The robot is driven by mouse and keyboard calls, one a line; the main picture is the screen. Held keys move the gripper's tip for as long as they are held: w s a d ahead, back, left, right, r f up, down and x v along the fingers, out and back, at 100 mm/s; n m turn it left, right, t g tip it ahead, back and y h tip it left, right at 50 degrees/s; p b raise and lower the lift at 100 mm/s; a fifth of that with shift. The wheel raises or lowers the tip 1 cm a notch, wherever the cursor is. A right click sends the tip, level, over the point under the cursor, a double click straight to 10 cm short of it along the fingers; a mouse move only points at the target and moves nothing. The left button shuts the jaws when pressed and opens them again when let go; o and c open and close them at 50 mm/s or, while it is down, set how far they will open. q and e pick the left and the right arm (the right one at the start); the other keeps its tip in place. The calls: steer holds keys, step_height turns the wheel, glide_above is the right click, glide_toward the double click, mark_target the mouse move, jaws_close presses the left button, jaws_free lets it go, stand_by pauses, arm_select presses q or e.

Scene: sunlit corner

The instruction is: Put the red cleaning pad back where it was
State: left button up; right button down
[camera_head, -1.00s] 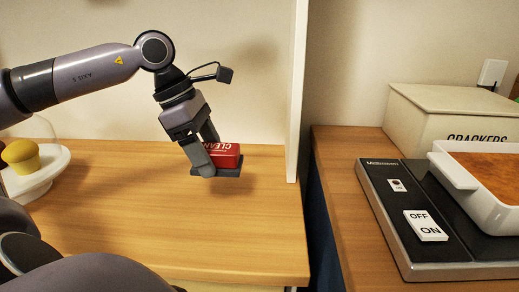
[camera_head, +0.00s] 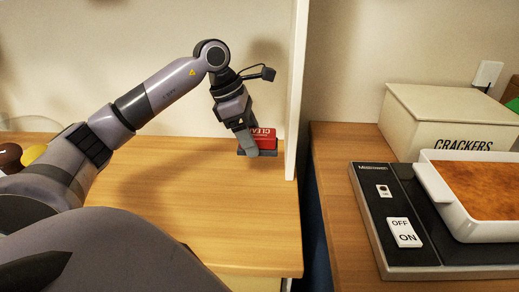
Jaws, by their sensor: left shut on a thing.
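The red cleaning pad (camera_head: 265,138) has a red top with pale lettering and a dark grey base. It is near the right end of the left wooden counter (camera_head: 225,215), close to the white upright panel. My left gripper (camera_head: 252,146) points down and is shut on the pad. The gripper's finger hides the pad's left part. I cannot tell whether the pad's base touches the counter. My right gripper is not in view.
The white panel (camera_head: 297,90) stands just right of the pad, with a gap between counters beyond. The right counter holds a crackers box (camera_head: 440,115), a warming plate with switches (camera_head: 375,215) and a white dish (camera_head: 440,195). The left counter's front is clear.

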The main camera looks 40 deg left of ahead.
mark_target(265, 167)
arm_select(q)
steer(key=w, duration=0.2)
steer(key=shift+w+r+p, duration=0.15)
steer(key=shift+w+p, duration=0.15)
step_height(265, 167, down, 3)
steer(key=shift+s+r, duration=0.1)
steer(key=shift+r, duration=0.1)
steer(key=shift+f, duration=1.95)
steer(key=shift+w+f, duration=0.2)
steer(key=shift+f, duration=0.3)
steer(key=o, duration=1)
